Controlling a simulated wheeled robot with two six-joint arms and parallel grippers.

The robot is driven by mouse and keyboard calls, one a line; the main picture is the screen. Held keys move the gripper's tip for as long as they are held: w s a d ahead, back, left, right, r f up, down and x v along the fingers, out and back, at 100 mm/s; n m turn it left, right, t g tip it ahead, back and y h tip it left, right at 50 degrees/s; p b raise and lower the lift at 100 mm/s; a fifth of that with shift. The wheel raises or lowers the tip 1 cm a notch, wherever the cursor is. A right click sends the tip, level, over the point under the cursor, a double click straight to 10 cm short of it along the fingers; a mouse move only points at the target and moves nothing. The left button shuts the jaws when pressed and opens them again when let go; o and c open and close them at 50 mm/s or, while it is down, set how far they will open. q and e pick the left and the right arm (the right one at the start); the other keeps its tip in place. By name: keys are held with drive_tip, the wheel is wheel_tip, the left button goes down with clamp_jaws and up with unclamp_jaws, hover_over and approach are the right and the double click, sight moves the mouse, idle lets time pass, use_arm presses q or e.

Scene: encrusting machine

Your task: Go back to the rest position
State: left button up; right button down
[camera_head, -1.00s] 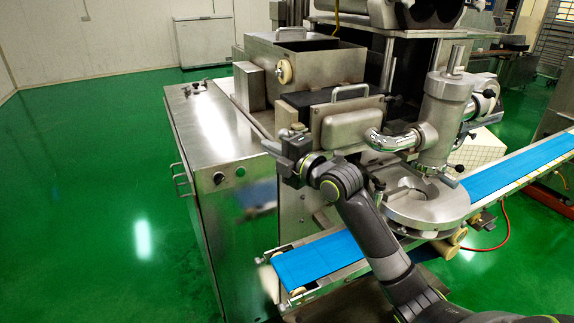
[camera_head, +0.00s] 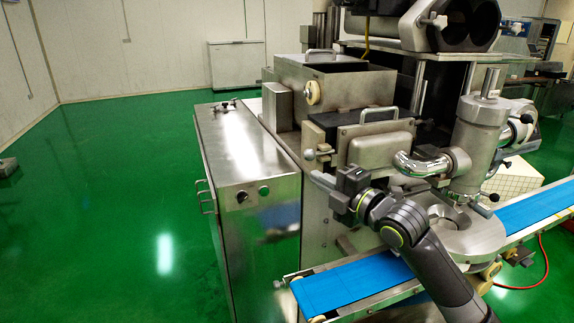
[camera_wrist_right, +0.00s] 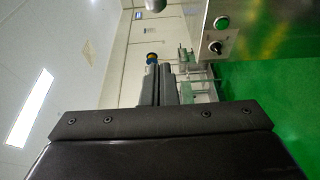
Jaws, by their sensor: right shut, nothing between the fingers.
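My right gripper (camera_head: 318,178) is in front of the encrusting machine (camera_head: 380,148), near its left front corner, with its fingers pointing left in the head view. Its dark fingers also show in the right wrist view (camera_wrist_right: 158,84), close together with nothing between them. My right arm reaches up from the bottom right, over the blue conveyor belt (camera_head: 345,283). My left gripper and arm are not in view.
A steel cabinet (camera_head: 235,145) with a green button (camera_head: 264,190) and a dark knob (camera_head: 242,197) stands left of the gripper. The button also shows in the right wrist view (camera_wrist_right: 221,22). The green floor (camera_head: 110,220) on the left is mostly clear.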

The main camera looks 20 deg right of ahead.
drive_tip(key=s+d+f+m+g+h, duration=0.15)
drive_tip(key=s+f+m, duration=0.25)
drive_tip(key=f, duration=0.4)
drive_tip(key=s+a+f+m+g+h, duration=0.1)
drive_tip(key=s+f+m+g+h, duration=0.15)
drive_tip(key=s+f, duration=0.35)
drive_tip(key=s+d+f+m+g+h, duration=0.1)
drive_tip(key=s+f+m+g, duration=0.15)
drive_tip(key=f+m, duration=0.45)
drive_tip(key=s+d+f+m+g+h, duration=0.15)
drive_tip(key=s+f+m+g, duration=0.35)
drive_tip(key=s, duration=0.6)
drive_tip(key=s+f+m+g+h, duration=0.2)
drive_tip(key=s+f+m, duration=0.2)
drive_tip(key=s+f, duration=0.55)
drive_tip(key=s+d+f+g, duration=0.1)
drive_tip(key=s+f, duration=0.1)
drive_tip(key=f, duration=1)
drive_tip(key=s+d+f, duration=0.1)
drive_tip(key=f, duration=1.2)
drive_tip(key=s+a+f+g+y, duration=0.1)
drive_tip(key=s+f, duration=1.2)
drive_tip(key=s, duration=0.1)
drive_tip(key=shift+s+a+f, duration=0.2)
drive_tip(key=shift+a+f, duration=0.15)
